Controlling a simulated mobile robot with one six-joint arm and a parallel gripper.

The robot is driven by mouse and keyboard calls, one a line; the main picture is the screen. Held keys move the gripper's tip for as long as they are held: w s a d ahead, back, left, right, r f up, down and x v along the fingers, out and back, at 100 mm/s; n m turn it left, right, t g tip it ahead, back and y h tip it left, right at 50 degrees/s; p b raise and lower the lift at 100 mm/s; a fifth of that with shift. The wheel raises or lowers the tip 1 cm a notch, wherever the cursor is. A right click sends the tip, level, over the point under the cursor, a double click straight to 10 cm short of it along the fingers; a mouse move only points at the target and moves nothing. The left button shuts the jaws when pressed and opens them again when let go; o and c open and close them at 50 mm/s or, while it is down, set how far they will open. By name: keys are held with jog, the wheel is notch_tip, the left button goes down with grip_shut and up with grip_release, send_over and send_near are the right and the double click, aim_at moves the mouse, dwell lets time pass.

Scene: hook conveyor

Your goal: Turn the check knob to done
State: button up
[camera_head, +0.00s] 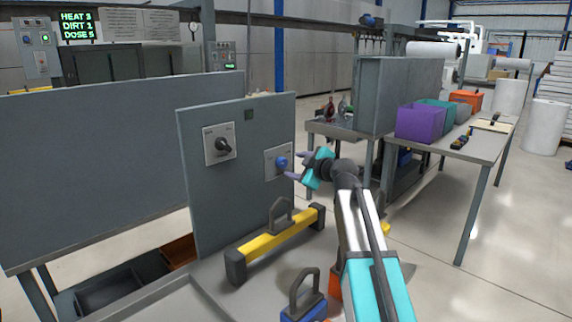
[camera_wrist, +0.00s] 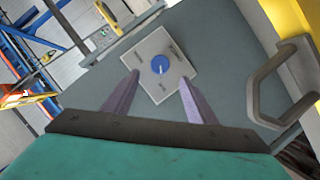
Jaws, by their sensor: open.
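A blue knob (camera_head: 281,162) sits on a pale square plate on the right part of the upright grey panel (camera_head: 240,215). In the wrist view the blue knob (camera_wrist: 160,64) shows a light pointer line, and the labels around it are too small to read. A black knob (camera_head: 222,146) is on another plate to its left. I cannot read which one is marked check. My gripper (camera_head: 298,166) is open and faces the blue knob, close to the panel. In the wrist view my gripper (camera_wrist: 159,77) has its purple fingers either side of the knob's lower area, seemingly short of it.
A yellow bar with black ends (camera_head: 270,242) and a grey handle (camera_head: 281,214) stands below the knobs in front of the panel. A blue block with a handle (camera_head: 304,300) is nearer. A table with purple (camera_head: 420,122) and teal bins is at the right.

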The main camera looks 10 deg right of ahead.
aim_at(283, 163)
jog(key=shift+p+x, duration=0.3)
jog(key=shift+x, duration=3.8)
jog(key=c, duration=1.1)
